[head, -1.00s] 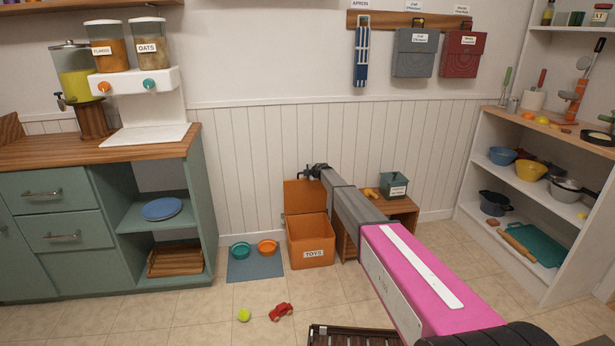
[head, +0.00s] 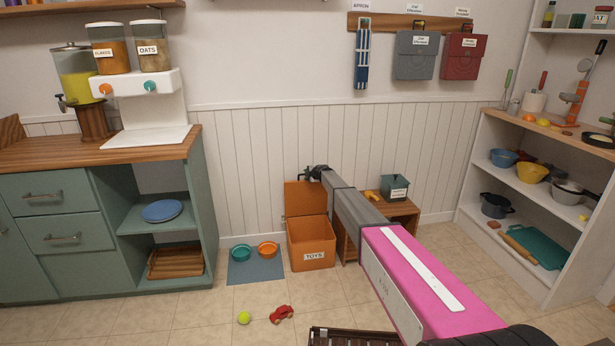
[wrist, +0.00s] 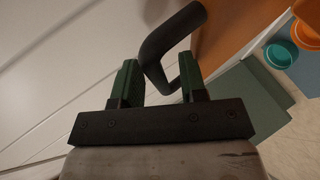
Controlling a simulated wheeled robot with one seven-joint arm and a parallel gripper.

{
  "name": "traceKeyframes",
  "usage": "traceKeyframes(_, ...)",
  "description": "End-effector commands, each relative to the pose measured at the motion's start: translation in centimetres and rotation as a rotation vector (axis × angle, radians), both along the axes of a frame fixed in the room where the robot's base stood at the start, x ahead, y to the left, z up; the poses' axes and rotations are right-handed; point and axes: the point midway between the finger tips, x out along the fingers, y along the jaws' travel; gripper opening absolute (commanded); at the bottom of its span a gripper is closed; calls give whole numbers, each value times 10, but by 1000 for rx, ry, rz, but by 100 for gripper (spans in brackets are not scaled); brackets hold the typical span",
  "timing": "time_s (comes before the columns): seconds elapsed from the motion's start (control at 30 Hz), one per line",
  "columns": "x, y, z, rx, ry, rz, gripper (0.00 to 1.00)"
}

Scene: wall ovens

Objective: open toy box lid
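The orange toy box (head: 312,240), labelled TOYS, stands on the floor by the wall. Its lid (head: 304,198) is raised upright at the back, near the wall, and the box front is closed below it. My gripper (head: 308,173) is at the lid's top edge. In the wrist view my gripper (wrist: 160,82) has its two green fingers apart. A dark curved handle (wrist: 165,42) reaches into the space by the fingertips, close to the right finger, and is not clamped. The orange lid surface (wrist: 225,30) shows to the right. The box interior is mostly hidden.
A small wooden table (head: 398,215) with a green box stands right of the toy box, behind my arm. Two bowls sit on a blue mat (head: 256,272) to the left. A red toy car (head: 282,314) and green ball (head: 244,317) lie on the floor in front.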

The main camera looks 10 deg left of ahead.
Motion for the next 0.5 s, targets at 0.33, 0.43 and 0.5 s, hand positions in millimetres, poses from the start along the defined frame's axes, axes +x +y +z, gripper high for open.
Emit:
traceKeyframes(0.33,-29,-24,17,0,0,-1,39)
traceKeyframes(0.43,-43,-36,25,0,0,-1,39)
traceKeyframes(0.5,-52,-43,31,0,0,-1,39)
